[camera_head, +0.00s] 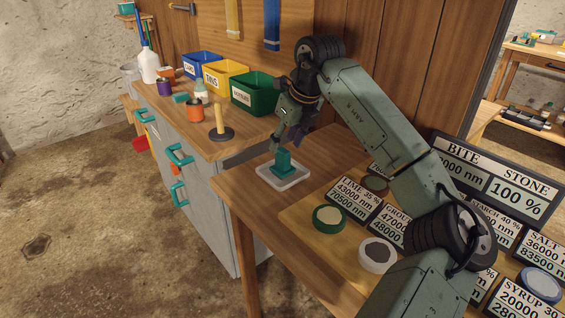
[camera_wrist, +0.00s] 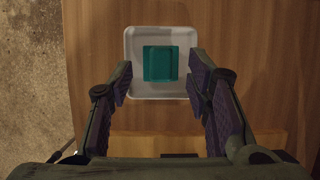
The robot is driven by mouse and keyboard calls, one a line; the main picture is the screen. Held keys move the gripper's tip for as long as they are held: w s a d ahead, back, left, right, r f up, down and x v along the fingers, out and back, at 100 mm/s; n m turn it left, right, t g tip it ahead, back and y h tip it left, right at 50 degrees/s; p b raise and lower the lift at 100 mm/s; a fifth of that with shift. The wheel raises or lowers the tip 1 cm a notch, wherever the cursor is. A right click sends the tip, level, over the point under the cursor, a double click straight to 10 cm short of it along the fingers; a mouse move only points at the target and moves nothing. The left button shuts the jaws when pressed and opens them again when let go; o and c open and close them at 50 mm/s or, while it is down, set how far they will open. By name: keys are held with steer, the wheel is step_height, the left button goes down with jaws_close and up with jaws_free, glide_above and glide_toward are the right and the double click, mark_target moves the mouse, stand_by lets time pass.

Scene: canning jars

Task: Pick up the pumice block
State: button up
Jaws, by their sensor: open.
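A teal block (camera_head: 284,162), the likely pumice block, stands in a shallow white tray (camera_head: 283,187) near the left edge of the wooden table. In the wrist view the block (camera_wrist: 160,63) looks like a teal square inside the tray (camera_wrist: 133,66). My gripper (camera_head: 287,140) is above the block, pointing down. In the wrist view my open gripper (camera_wrist: 159,78) has one finger on each side, with gaps between the fingers and the block. Nothing is held. The head view does not show the exact height above the block clearly.

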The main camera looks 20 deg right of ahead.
mark_target(284, 150)
steer(key=x, duration=0.1)
steer(key=p+x, duration=0.1)
steer(key=x, duration=0.2)
steer(key=shift+s+d+f, duration=0.1)
steer(key=shift+f, duration=0.4)
steer(key=shift+c, duration=0.4)
jaws_close()
